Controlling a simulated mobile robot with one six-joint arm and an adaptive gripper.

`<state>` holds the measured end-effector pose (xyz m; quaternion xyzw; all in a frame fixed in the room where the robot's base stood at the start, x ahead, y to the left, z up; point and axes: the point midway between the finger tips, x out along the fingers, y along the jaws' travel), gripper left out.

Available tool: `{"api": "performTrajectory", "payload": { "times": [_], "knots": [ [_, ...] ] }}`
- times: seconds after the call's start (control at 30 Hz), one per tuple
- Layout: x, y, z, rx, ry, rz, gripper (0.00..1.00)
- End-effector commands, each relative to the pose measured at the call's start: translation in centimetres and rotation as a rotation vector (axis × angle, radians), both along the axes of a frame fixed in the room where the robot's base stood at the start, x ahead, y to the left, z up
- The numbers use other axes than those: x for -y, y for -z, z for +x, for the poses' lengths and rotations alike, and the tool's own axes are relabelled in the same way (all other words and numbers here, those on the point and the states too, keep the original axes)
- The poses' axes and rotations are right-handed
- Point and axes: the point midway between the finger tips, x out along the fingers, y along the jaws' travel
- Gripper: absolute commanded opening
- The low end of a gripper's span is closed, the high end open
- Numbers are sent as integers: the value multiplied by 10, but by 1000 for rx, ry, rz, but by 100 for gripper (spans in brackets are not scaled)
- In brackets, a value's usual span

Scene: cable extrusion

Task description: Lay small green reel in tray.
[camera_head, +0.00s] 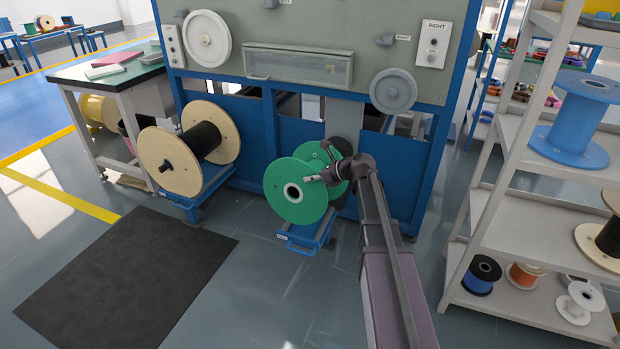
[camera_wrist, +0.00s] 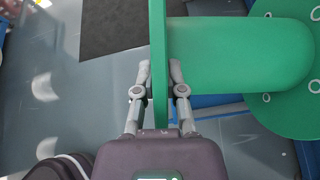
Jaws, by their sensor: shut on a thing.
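The green reel (camera_head: 285,205) is an empty spool with two flanges and a bare core, low in front of the blue machine. My gripper (camera_head: 318,175) is shut on the rim of one flange. In the wrist view the green flange (camera_wrist: 159,40) stands between the two fingers of my gripper (camera_wrist: 160,74), and the bare core (camera_wrist: 240,55) runs off to the right. A blue tray (camera_head: 303,241) with a small white label lies directly under the reel. I cannot tell whether the reel rests in it or hangs just above it.
A wooden reel with black cable (camera_head: 172,160) stands in a blue holder to the left. A dark mat (camera_head: 125,285) lies on the floor in front of it. A grey shelf (camera_head: 520,240) with several reels stands close on the right. The machine (camera_head: 265,140) blocks the back.

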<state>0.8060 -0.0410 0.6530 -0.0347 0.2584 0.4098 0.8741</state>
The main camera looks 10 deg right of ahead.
Motion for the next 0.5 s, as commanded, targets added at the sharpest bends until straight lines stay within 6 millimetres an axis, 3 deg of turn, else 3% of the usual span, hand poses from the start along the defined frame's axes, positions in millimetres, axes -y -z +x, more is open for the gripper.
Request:
{"api": "performTrajectory", "payload": {
  "times": [0.5],
  "knots": [
    [5,0,-4,100,-130,-94,0]
  ]
}}
